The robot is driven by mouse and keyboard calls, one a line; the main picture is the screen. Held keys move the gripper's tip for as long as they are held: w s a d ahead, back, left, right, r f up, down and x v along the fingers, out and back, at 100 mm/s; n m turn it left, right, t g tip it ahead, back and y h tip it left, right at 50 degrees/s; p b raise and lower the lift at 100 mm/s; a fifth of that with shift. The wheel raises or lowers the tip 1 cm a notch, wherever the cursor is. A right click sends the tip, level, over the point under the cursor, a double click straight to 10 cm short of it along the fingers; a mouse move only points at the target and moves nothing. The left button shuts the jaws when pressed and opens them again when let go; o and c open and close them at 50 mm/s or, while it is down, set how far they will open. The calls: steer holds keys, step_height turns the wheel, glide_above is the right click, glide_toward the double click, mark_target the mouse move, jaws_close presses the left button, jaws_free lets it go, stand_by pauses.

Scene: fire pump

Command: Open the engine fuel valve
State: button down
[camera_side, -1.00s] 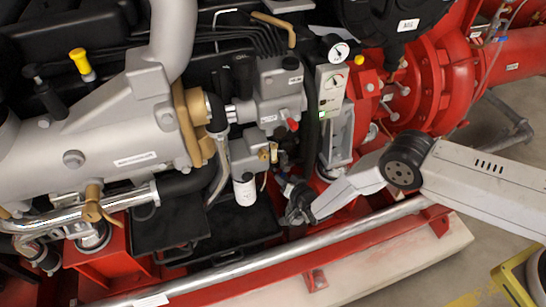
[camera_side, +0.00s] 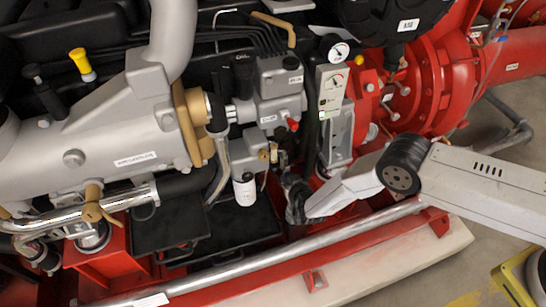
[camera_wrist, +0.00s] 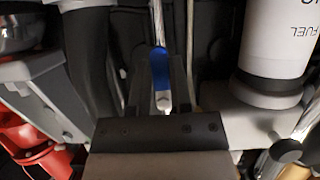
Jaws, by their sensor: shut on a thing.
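A lever with a blue sleeve (camera_wrist: 159,62) and a bare metal end runs up the middle of the wrist view. I take it to be the fuel valve's handle. My gripper (camera_side: 282,165) is shut on this lever, its dark fingers on either side of the blue sleeve. In the side view, the gripper reaches up beside a small brass fitting (camera_side: 264,155), below the grey engine block. The lever and its pivot are too small or hidden there, so its angle to the pipe cannot be told.
A white fuel filter (camera_side: 245,191) hangs left of the gripper; it is close on the right in the wrist view (camera_wrist: 283,38). A black hose (camera_wrist: 90,60) runs close on the left. A red-tipped knob (camera_side: 293,125) sits above. A silver rail (camera_side: 250,262) crosses below.

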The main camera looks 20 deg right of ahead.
stand_by(0.3)
steer(key=c, duration=0.5)
jaws_free()
steer(key=shift+c, duration=0.2)
steer(key=shift+s, duration=0.1)
steer(key=v, duration=0.7)
steer(key=shift+s+r, duration=0.2)
steer(key=shift+s, duration=0.1)
